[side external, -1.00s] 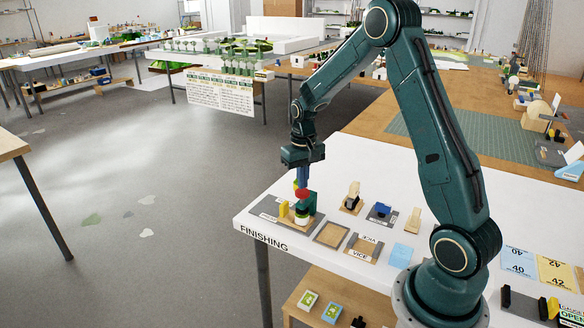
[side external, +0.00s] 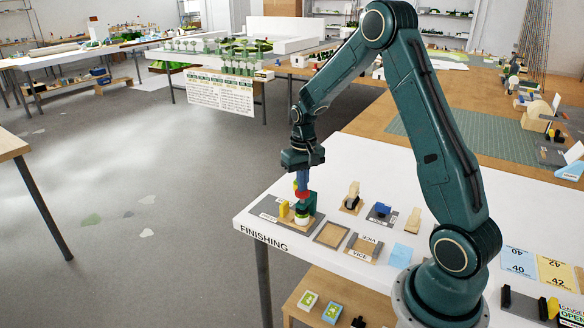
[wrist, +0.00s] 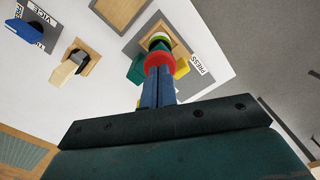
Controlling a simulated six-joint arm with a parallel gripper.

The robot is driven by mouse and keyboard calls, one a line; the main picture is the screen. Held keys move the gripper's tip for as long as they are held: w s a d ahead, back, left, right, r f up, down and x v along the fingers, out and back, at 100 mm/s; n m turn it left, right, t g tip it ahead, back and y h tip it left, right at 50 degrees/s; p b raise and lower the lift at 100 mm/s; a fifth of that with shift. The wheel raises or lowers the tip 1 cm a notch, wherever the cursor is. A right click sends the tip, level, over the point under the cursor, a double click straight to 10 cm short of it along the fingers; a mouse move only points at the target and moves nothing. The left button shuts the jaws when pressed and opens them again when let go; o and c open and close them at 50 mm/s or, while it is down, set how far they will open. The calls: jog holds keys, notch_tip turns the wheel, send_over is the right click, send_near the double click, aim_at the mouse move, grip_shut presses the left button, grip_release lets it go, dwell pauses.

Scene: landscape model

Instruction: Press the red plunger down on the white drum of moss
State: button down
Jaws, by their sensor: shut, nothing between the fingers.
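The red plunger (side external: 302,196) stands at the press on the white table, with a green upright block behind it and a yellow block to its left. Below it is the white drum (side external: 301,220) with green moss; the drum also shows past the plunger in the wrist view (wrist: 158,36). My gripper (side external: 302,187) points straight down with its blue fingers together, directly above the plunger. In the wrist view the fingertips (wrist: 158,70) meet the red plunger (wrist: 159,59) and appear to touch it. The fingers hide part of its top.
The yellow block (wrist: 182,67) and green block (wrist: 137,70) flank the plunger closely. The press's grey base (side external: 268,209) lies near the table's left edge.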

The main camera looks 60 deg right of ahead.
jog(key=shift+f, duration=0.75)
dwell(1.2)
jog(key=shift+r, duration=3.6)
jog(key=shift+s+a+r, duration=0.1)
jog(key=shift+a+r, duration=0.2)
jog(key=shift+r, duration=0.05)
jog(key=s+a+r+n+t, duration=0.4)
jog(key=s+a+r, duration=1)
jog(key=a+r, duration=0.1)
jog(key=s+a+n+t, duration=0.1)
jog(key=s+a+n, duration=0.1)
jog(key=s, duration=0.6)
jog(key=shift+a+f+t, duration=0.3)
jog(key=shift+a, duration=0.4)
